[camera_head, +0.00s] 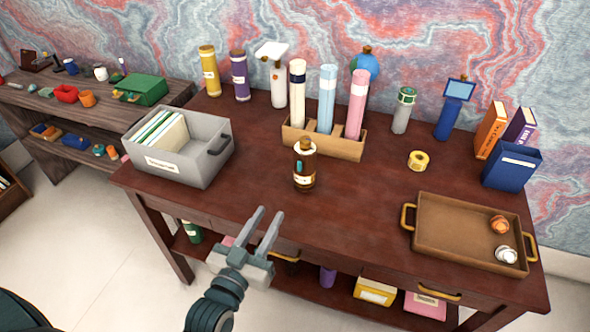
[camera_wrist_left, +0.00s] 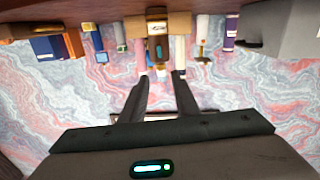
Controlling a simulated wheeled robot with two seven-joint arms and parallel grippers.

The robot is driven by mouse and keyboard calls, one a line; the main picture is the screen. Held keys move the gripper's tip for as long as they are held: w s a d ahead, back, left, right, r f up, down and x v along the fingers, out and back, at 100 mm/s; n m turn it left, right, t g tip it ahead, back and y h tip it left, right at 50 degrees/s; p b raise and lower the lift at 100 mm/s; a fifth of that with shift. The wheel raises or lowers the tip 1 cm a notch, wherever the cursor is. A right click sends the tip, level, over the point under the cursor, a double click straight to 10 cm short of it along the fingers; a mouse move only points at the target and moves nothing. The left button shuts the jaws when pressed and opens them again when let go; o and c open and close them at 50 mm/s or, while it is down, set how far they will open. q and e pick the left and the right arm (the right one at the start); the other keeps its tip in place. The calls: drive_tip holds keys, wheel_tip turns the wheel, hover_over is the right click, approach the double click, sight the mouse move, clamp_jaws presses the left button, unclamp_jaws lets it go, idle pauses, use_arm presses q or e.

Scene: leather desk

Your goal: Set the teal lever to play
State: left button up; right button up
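A brown bottle-shaped device (camera_head: 305,176) with pale bands stands upright near the middle of the desk. A small teal lever (camera_head: 299,167) shows on its front left side; its setting and any marks are too small to read. My left gripper (camera_head: 269,213) is open and empty, near the desk's front edge, in front of the device and to its left, apart from it. My right gripper is not in view.
A wooden holder (camera_head: 338,147) with tall tubes stands behind the device. A grey file box (camera_head: 206,164) is on the left, a brown tray (camera_head: 450,238) on the right, and a yellow tape roll (camera_head: 418,161) between. The desk around the device is clear.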

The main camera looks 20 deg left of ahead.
sight(298, 164)
use_arm(q)
drive_tip(key=shift+w, duration=0.1)
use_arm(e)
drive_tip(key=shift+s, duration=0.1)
